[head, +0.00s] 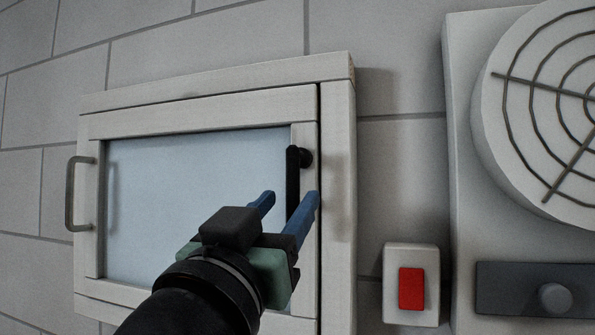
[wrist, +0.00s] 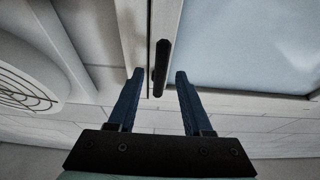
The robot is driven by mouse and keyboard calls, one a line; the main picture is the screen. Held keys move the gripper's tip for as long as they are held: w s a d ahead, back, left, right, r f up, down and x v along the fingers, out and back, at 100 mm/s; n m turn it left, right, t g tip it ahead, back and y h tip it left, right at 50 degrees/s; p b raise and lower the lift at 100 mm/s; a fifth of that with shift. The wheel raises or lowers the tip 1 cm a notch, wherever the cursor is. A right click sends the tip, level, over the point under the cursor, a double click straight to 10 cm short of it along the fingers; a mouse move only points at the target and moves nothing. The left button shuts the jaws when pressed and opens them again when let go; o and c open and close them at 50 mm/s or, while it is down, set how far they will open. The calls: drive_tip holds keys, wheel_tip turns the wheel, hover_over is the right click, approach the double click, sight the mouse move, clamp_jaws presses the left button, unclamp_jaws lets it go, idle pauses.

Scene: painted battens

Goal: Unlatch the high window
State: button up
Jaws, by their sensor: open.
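The window (head: 200,185) has a pale frame and a bluish pane, and its sash looks shut. Its black latch handle (head: 292,175) hangs straight down from a round pivot on the right stile. My gripper (head: 292,196), with blue fingers, is open at the handle's lower end. In the wrist view the handle (wrist: 161,66) shows between the two fingertips (wrist: 158,74), with gaps on both sides and nothing gripped. I cannot tell how deep it sits between them. My gripper hides part of the lower pane and frame.
A grey pull handle (head: 72,194) is on the window's left stile. To the right, a red switch (head: 411,288) on a pale plate and a round fan grille (head: 545,100) on a box stand out from the block wall. A dark panel with a knob (head: 553,297) sits below the grille.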

sight(291, 200)
drive_tip(key=shift+p+x, duration=0.45)
drive_tip(key=shift+x, duration=1.1)
drive_tip(key=shift+f, duration=0.1)
drive_tip(key=shift+c, duration=0.3)
clamp_jaws()
